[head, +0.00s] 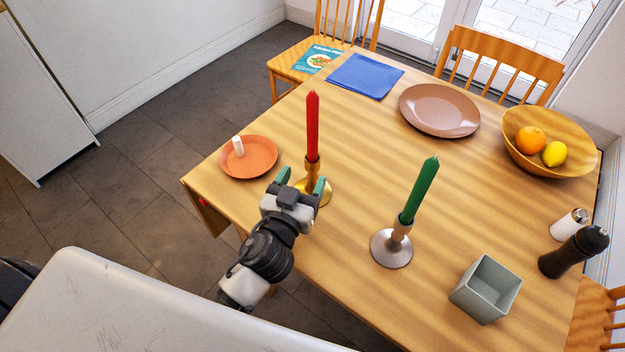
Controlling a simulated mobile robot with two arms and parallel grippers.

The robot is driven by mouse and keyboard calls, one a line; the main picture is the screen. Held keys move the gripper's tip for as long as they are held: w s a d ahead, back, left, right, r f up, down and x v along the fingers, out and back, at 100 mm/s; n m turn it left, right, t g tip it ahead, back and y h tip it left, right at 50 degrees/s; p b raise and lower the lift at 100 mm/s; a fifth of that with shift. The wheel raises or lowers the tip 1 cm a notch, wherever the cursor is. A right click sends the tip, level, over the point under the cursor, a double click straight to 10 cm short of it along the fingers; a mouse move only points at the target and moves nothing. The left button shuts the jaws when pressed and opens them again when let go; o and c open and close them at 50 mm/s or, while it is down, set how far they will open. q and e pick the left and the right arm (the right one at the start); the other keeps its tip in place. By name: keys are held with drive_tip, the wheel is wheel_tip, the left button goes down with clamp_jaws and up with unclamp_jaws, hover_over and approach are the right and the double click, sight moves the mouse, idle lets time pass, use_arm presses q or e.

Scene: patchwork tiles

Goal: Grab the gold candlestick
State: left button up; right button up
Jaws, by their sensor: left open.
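The gold candlestick (325,191) stands upright on the wooden table and holds a red candle (312,127). My left gripper (301,179) is open at the candlestick. One green-tipped finger shows to the left of the stem and the other overlaps the stem's right side in the picture. I cannot tell whether either finger touches it. Part of the candlestick's base is hidden behind the gripper. A silver candlestick (391,249) with a green candle (420,190) stands to the right. My right gripper is not in view.
An orange plate (262,160) with a small white object (238,146) lies left of the gripper. A grey square bowl (487,291), a dark pepper mill (573,252), a brown plate (440,108) and a wooden fruit bowl (582,172) stand farther right. The table's centre is clear.

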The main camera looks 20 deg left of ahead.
sight(311, 162)
use_arm(q)
drive_tip(key=w, duration=0.3)
drive_tip(key=shift+w+d+r+p, duration=0.1)
drive_tip(key=shift+w+r+p, duration=0.05)
drive_tip(key=shift+w+p, duration=0.15)
drive_tip(key=w+p, duration=0.1)
drive_tip(key=w, duration=0.2)
drive_tip(key=shift+w, duration=0.75)
clamp_jaws()
